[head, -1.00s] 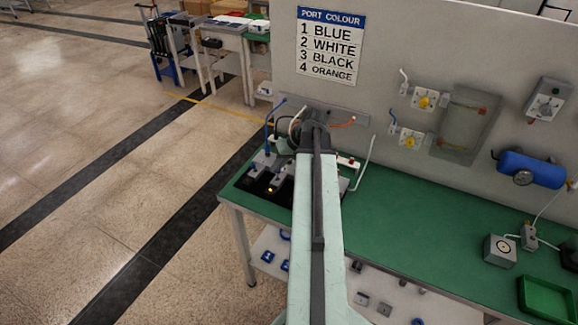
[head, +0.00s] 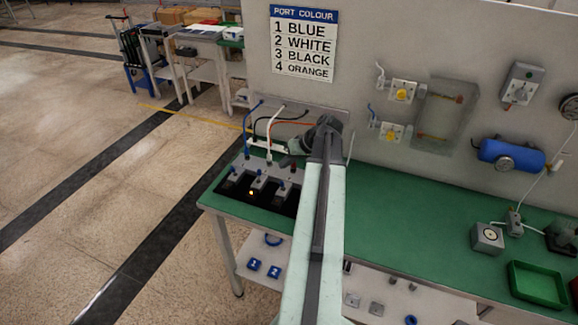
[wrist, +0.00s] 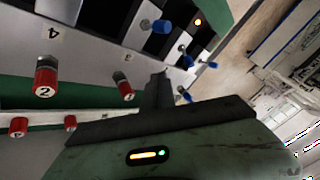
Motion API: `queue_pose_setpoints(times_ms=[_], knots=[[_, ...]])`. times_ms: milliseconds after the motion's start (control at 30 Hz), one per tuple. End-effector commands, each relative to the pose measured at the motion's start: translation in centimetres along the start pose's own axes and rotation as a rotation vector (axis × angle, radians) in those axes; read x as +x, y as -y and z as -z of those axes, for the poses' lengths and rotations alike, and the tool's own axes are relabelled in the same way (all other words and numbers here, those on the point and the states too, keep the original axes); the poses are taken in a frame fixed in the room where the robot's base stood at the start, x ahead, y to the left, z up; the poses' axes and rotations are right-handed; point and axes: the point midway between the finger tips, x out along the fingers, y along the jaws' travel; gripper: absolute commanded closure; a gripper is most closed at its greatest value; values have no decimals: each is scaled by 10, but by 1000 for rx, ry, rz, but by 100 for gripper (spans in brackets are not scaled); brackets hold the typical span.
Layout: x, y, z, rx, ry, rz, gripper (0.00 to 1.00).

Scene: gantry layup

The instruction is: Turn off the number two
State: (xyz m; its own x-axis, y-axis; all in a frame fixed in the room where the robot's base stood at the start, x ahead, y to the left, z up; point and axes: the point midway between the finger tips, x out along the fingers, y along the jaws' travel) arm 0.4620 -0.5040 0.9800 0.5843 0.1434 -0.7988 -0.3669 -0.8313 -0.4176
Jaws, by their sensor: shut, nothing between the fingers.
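A dark unit with several grey blocks (head: 258,182) lies at the left end of the green bench. One orange light (head: 251,193) glows on it; the light also shows in the wrist view (wrist: 198,22). Blue-tipped levers (wrist: 162,26) stand on the unit. A red cap marked 2 (wrist: 45,85) and other red caps (wrist: 125,90) show at the left of the wrist view. My gripper (wrist: 160,88) is shut and empty, apart from the levers and caps as far as I can tell. In the head view my arm hides part of the unit's right side.
A wall sign (head: 303,45) reads 1 blue, 2 white, 3 black, 4 orange. Blue, white (head: 270,135), black and orange cables run between wall and unit. A grey box (head: 487,238) and green tray (head: 537,284) stand right. The middle of the bench is clear.

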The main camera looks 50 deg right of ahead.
Motion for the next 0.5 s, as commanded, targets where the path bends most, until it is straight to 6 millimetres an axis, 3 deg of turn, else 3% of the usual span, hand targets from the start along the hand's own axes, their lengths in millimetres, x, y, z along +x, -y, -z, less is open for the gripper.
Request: queue_pose_setpoints(times_ms=[33,200,300,500], knots=[[20,-4,-4,-2,1,1,100],[54,-3,-3,-2,1,1,100],[49,21,2,-2,1,1,100],[55,36,4,-1,0,0,100]])
